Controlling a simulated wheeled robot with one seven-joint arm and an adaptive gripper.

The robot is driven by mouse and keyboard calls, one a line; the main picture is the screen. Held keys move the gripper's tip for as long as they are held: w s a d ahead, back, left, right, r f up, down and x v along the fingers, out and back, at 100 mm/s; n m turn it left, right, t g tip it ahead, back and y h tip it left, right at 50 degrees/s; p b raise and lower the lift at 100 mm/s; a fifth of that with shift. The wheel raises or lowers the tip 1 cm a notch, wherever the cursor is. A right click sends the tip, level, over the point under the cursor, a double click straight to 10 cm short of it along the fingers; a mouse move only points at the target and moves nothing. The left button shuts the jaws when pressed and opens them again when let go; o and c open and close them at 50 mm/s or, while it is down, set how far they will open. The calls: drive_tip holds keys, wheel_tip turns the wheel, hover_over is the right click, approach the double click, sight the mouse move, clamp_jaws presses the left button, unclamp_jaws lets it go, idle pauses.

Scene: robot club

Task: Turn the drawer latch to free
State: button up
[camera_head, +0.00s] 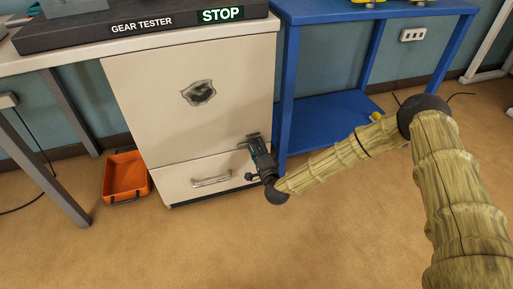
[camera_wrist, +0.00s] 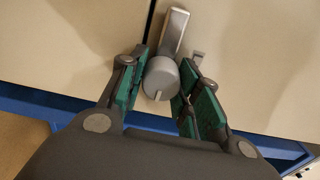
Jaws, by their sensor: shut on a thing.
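The drawer latch (camera_wrist: 174,32) is a grey round knob with a long flat lever, on the pale cabinet front. In the wrist view its lever points up and slightly right, beside the panel seam. My gripper (camera_wrist: 163,84) has its green-padded fingers on either side of the round knob, shut on it. In the head view my gripper (camera_head: 257,150) is at the cabinet's right edge, above and right of the drawer (camera_head: 182,190) and its handle (camera_head: 211,182). The drawer looks closed. The fingers partly hide the latch there.
A blue shelf unit (camera_head: 286,100) stands close to the right of the cabinet and my gripper. An orange bin (camera_head: 126,178) sits on the floor at left. Floor in front of the drawer is clear.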

drive_tip(key=o, duration=1)
drive_tip(key=v, duration=1.2)
drive_tip(key=shift+s, duration=0.1)
